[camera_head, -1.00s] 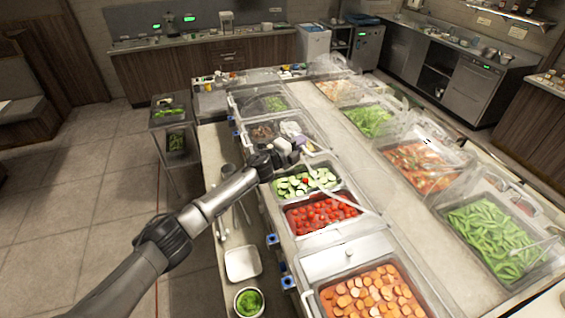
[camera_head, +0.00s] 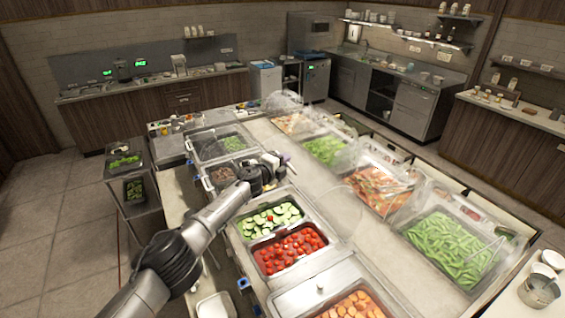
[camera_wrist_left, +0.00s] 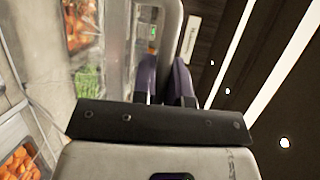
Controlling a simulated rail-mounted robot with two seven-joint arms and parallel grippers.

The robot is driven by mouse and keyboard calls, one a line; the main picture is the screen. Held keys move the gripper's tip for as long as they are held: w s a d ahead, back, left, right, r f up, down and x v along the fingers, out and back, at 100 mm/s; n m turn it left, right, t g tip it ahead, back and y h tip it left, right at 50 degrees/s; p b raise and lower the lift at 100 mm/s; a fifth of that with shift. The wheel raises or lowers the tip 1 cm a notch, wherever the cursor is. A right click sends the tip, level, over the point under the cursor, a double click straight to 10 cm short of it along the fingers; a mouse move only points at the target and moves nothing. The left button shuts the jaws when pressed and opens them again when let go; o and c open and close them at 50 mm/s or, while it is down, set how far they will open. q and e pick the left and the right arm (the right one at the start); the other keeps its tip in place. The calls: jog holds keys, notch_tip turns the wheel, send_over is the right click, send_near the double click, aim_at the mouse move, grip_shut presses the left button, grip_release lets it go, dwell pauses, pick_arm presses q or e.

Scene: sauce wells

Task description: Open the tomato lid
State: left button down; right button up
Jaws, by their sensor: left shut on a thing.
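The tomato well (camera_head: 290,249) holds red tomatoes, uncovered, in the middle of the counter. My left gripper (camera_head: 281,161) is raised beyond the sliced cucumber well (camera_head: 270,218). Its purple-tipped fingers (camera_wrist_left: 165,82) also show in the left wrist view, shut on a thin pale panel that looks like the edge of the tomato lid (camera_wrist_left: 158,45). In the head view a faint clear sheet (camera_head: 345,212) stands to the right of the cucumber and tomato wells. Its outline is hard to make out. My right gripper is not in view.
A metal cover (camera_head: 322,290) lies in front of the tomatoes, beside the carrot well (camera_head: 357,307). Clear-lidded wells of green beans (camera_head: 447,247) and red food (camera_head: 378,187) line the right side. Bare counter (camera_head: 300,165) lies between the rows.

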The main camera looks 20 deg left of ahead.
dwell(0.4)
pick_arm(q)
jog(key=c, duration=1.4)
grip_release()
jog(key=shift+s+a+r+p, duration=0.15)
jog(key=shift+s+p, duration=0.1)
jog(key=shift+p, duration=0.2)
jog(key=shift+p+v, duration=1.1)
jog(key=shift+v, duration=5.5)
